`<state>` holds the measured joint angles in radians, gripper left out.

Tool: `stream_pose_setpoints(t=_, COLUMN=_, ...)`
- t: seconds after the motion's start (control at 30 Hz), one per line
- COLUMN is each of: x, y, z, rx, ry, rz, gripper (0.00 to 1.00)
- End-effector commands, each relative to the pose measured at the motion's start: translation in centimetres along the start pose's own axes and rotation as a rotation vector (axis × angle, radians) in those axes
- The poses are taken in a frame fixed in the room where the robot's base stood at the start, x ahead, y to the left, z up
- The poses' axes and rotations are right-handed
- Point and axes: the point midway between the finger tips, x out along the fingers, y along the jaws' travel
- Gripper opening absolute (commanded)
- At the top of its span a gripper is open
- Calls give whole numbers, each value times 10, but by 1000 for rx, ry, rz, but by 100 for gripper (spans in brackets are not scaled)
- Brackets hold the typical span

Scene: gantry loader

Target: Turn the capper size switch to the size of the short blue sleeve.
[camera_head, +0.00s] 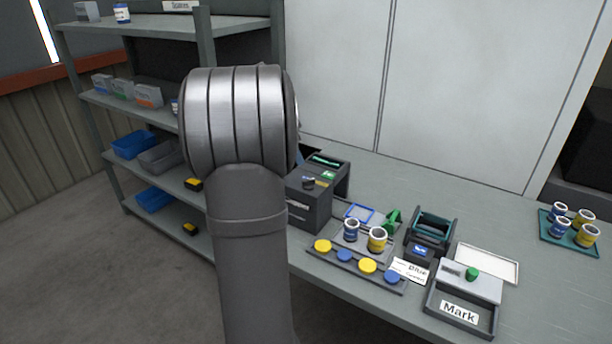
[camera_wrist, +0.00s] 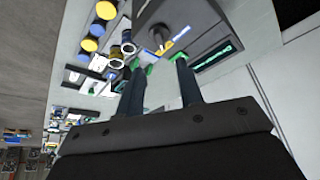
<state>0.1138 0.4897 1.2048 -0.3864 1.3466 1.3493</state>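A dark machine box (camera_head: 309,209) with a small dark knob (camera_head: 308,183) on top stands on the bench behind my arm; it looks like the capper and its size switch. In the wrist view the knob (camera_wrist: 158,38) sits beside a blue and yellow strip (camera_wrist: 174,40); its exact setting is too small to read. A blue sleeve (camera_head: 351,230) stands upright beside a yellow sleeve (camera_head: 377,239). My gripper (camera_wrist: 160,66) is open and empty, its two fingers apart near the box and not visibly on the knob. In the head view my arm hides it.
A strip with yellow and blue discs (camera_head: 356,269) lies at the bench's front edge. A dark device (camera_head: 431,233), a white tray (camera_head: 487,264) and a "Mark" box (camera_head: 459,311) stand right. A teal tray (camera_head: 569,234) holds several sleeves. A shelf (camera_head: 200,215) with bins stands left.

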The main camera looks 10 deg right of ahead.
Motion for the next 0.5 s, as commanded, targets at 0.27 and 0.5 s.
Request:
stream_pose_setpoints(t=0.27, x=59, y=1, z=0, rx=1, ry=-2, rz=4, gripper=34)
stream_pose_setpoints(t=0.5, x=86, y=0, z=0, rx=1, ry=-1, rz=2, gripper=34)
